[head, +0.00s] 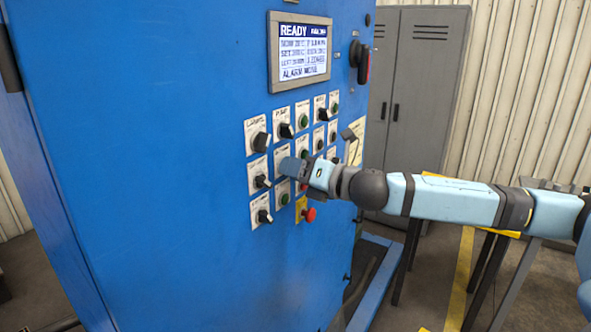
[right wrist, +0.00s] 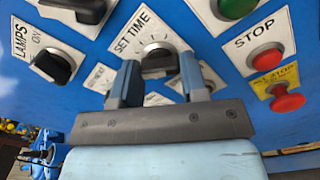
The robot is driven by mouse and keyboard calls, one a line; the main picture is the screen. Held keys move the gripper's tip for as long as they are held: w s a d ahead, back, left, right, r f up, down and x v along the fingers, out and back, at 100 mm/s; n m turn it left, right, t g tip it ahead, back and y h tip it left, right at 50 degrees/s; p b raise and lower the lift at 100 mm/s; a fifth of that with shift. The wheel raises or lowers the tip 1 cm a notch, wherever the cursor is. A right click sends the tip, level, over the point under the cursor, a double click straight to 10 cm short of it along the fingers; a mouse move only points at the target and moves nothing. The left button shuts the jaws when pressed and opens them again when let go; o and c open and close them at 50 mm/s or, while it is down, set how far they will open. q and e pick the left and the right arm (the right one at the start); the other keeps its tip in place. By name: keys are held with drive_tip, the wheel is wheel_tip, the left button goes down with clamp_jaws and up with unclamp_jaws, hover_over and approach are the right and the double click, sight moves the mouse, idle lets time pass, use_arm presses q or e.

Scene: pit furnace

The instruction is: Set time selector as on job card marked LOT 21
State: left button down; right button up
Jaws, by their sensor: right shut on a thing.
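The time selector is a black knob (right wrist: 157,57) on a white plate lettered SET TIME, with tick marks around it, in the right wrist view. My right gripper (right wrist: 159,68) has one blue-grey finger on each side of this knob and is shut on it. I cannot tell which mark the knob points to. In the head view, the right gripper (head: 288,166) reaches the blue cabinet's control panel from the right and covers the knob. A pale card (head: 356,141) hangs at the cabinet's right edge; its print is unreadable, so I cannot tell whether it is LOT 21. My left gripper is out of view.
A LAMPS switch (right wrist: 53,66) and a red STOP button (right wrist: 265,56) flank the selector. A red mushroom button (head: 309,214) on yellow sits below my gripper. The screen (head: 302,52) above reads READY. Grey lockers (head: 424,85) stand behind.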

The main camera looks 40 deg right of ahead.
drive_tip(key=shift+m+p, duration=0.45)
drive_tip(key=shift+m, duration=4.85)
drive_tip(key=o, duration=0.9)
